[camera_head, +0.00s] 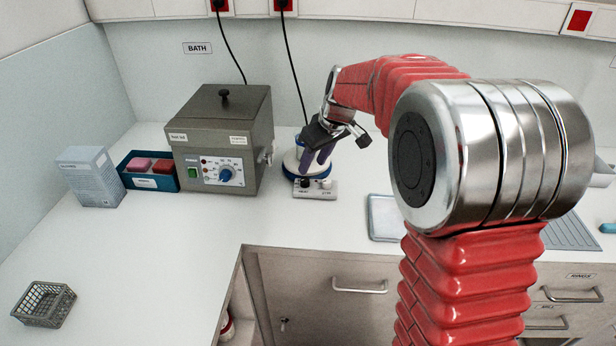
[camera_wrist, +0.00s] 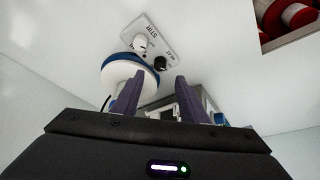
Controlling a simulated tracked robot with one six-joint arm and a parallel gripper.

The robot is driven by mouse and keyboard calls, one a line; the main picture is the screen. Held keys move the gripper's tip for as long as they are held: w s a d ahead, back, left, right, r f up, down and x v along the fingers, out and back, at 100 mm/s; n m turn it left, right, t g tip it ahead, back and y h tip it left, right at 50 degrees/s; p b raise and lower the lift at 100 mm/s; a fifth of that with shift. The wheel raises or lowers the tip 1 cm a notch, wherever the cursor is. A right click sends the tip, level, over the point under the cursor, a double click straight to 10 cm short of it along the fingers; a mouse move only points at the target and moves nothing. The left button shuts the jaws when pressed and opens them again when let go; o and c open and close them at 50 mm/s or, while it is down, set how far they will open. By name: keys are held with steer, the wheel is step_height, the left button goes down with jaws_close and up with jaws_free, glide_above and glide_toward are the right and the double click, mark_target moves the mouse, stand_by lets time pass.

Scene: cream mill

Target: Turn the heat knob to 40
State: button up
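The stirrer (camera_head: 293,168) has a blue and white round body and a light front panel (camera_head: 317,194). A black knob (camera_head: 305,183) sits on the panel's left and a white knob (camera_head: 326,184) on its right. In the wrist view the black heat knob (camera_wrist: 160,63) is beside the HEAT label and the white knob (camera_wrist: 140,42) is by STIR. My gripper (camera_head: 316,164) is above the stirrer, its purple fingers pointing down. In the wrist view my gripper (camera_wrist: 158,76) is open, with the black knob beyond the fingertips and apart from them. The knob's setting is too small to read.
A grey water bath (camera_head: 215,140) with a blue dial (camera_head: 225,175) stands left of the stirrer. A tray (camera_head: 383,218) lies right of the stirrer. The front left counter is mostly clear.

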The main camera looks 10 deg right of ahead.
mark_target(306, 180)
steer(key=x, duration=0.8)
jaws_close()
steer(key=shift+d, duration=0.15)
stand_by(0.4)
